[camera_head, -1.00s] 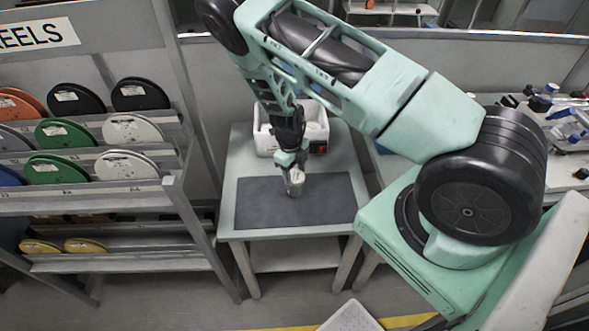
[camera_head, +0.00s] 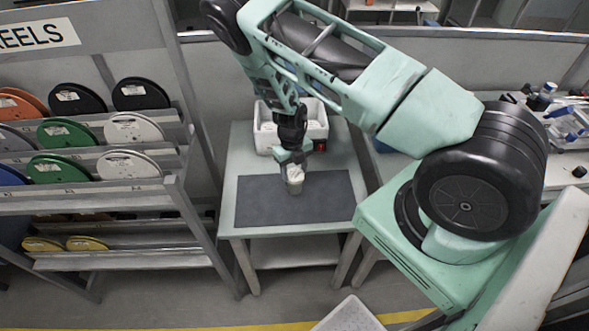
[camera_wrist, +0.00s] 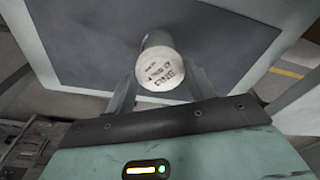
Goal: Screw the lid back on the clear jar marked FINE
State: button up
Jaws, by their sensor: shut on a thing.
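A small jar (camera_head: 295,187) stands below my gripper at the top middle of the dark mat, pale at its top and greyer below. My gripper (camera_head: 295,168) points down and is shut on its pale top, the lid (camera_head: 295,173). In the wrist view the pale round thing (camera_wrist: 163,72) sits between the two fingers, with dark print reading FINE upside down among smaller lines. I cannot tell there where the lid ends and the jar begins, nor whether the lid sits fully level.
The dark mat (camera_head: 255,205) covers most of the front of the table (camera_head: 240,150) and is otherwise clear. A white bin (camera_head: 265,140) stands behind the gripper, with a small dark box bearing red (camera_head: 319,146) beside it. A reel rack (camera_head: 180,165) is close on the left.

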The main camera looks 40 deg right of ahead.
jog(key=m, duration=0.3)
jog(key=shift+p, duration=0.3)
jog(key=shift+m, duration=0.5)
jog(key=m, duration=0.4)
jog(key=shift+d+y+p, duration=0.1)
jog(key=shift+y+p, duration=0.2)
jog(key=shift+y, duration=0.1)
jog(key=o, duration=1)
jog(key=shift+c, duration=1.1)
jog(key=shift+r, duration=0.1)
jog(key=shift+r+p, duration=0.95)
jog(key=shift+r, duration=0.2)
